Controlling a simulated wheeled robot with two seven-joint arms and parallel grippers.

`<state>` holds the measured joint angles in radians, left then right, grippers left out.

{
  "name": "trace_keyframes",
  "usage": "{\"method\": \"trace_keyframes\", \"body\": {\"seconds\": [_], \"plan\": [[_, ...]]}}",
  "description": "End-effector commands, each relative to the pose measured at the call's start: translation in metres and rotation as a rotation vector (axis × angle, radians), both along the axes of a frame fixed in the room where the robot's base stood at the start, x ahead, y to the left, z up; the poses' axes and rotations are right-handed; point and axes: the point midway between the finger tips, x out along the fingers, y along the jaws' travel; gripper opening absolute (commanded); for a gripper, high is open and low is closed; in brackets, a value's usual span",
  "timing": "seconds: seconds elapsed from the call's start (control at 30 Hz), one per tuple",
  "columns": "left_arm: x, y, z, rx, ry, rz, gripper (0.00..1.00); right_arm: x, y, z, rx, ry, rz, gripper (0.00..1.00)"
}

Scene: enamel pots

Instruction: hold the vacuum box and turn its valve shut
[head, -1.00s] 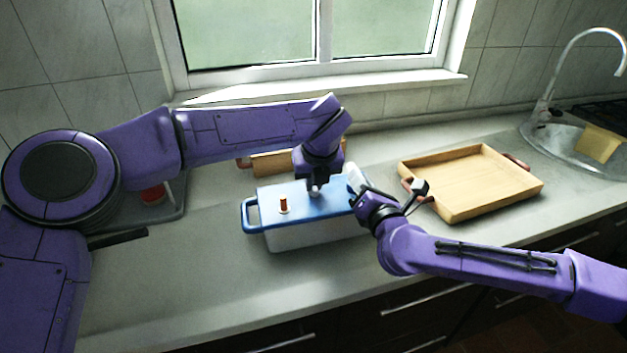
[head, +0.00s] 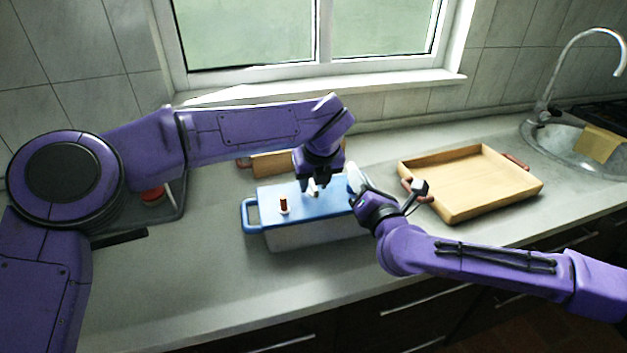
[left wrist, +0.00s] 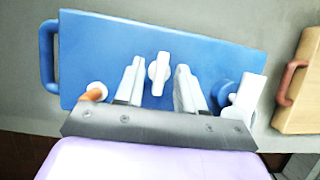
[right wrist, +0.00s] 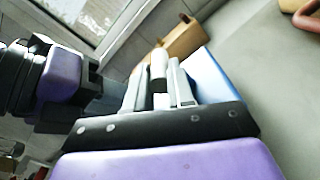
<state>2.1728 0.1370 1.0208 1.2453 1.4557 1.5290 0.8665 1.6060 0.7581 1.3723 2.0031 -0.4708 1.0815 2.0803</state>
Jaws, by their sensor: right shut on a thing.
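The vacuum box (head: 318,235) has a blue lid and a pale body and stands on the counter. Its white valve (left wrist: 158,73) rises from the lid, its handle lengthwise up the left wrist view. My left gripper (head: 316,188) is over the lid, pointing down. Its fingers are open on either side of the valve, with gaps visible. My right gripper (head: 356,182) is shut at the right end of the box, by a round blue knob (left wrist: 222,93) on the lid. The exact part between its fingers is partly hidden in the right wrist view.
An orange peg (head: 283,204) stands on the lid near the left blue handle (head: 248,215). A wooden tray (head: 470,212) lies to the right, the sink (head: 560,138) beyond it. A wooden object (head: 270,163) is behind the box. The counter in front is clear.

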Motion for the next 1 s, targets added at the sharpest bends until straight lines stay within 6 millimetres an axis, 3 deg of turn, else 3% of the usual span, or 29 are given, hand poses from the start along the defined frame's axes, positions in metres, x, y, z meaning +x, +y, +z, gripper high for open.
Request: {"method": "trace_keyframes", "body": {"seconds": [0.17, 0.4, 0.6, 1.0], "plan": [[-0.005, -0.002, 0.013, -0.001, -0.002, -0.001, 0.38, 0.000, 0.000, 0.000, 0.000, 0.001, -0.001, 0.00], [-0.026, -0.010, 0.069, -0.002, -0.004, 0.000, 0.38, 0.000, 0.000, 0.000, 0.000, 0.000, 0.000, 0.00], [-0.040, -0.014, 0.103, -0.001, -0.002, 0.001, 0.38, 0.000, 0.000, 0.000, 0.000, 0.000, 0.000, 0.00], [-0.043, -0.015, 0.111, 0.000, 0.000, 0.000, 0.38, 0.000, 0.000, 0.000, 0.000, 0.000, 0.001, 0.00]]}}
